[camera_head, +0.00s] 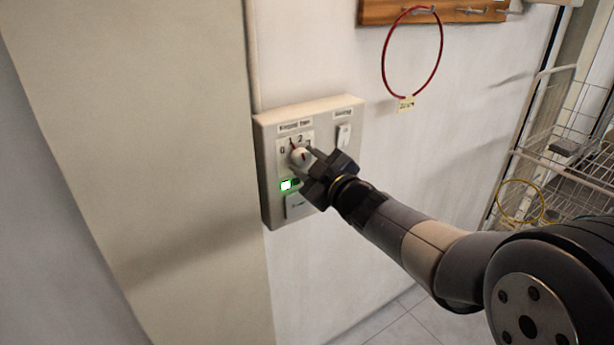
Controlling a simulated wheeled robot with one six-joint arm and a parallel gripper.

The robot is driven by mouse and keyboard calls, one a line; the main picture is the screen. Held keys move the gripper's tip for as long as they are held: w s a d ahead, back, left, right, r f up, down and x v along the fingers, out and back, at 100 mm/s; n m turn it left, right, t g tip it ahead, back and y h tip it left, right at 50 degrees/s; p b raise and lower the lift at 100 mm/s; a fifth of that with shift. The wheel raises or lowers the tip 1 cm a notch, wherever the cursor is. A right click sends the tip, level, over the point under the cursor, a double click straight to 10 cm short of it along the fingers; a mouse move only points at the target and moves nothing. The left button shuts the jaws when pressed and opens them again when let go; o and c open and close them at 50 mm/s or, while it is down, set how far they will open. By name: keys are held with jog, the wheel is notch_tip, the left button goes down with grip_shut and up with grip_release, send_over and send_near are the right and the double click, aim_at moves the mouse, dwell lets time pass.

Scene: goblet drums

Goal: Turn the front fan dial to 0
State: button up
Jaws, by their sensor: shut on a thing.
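A beige wall panel (270,148) is fixed to the white wall just right of a thick pillar. On its upper left is the white round fan dial (300,157), with the numbers 0, 1 and 2 readable around it; a further mark is partly covered by a finger. A small red mark on the dial points up, near the 1. My gripper (305,161) comes from the lower right, shut on the dial with its fingers on either side. Below the dial a small green light (287,185) is lit.
A white switch (344,136) sits on the panel's right side. A white wire rack (570,150) with a yellow ring (521,202) stands at the right. The pillar (150,150) borders the panel's left.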

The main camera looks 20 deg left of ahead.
jog(key=n+b, duration=0.3)
jog(key=n, duration=0.1)
jog(key=shift+f+n, duration=0.1)
jog(key=shift+n, duration=0.2)
jog(key=shift+n+b, duration=1.15)
jog(key=shift+n, duration=0.65)
jog(key=shift+r, duration=0.2)
jog(key=o, duration=1)
jog(key=v, duration=1.1)
jog(key=shift+w, duration=0.1)
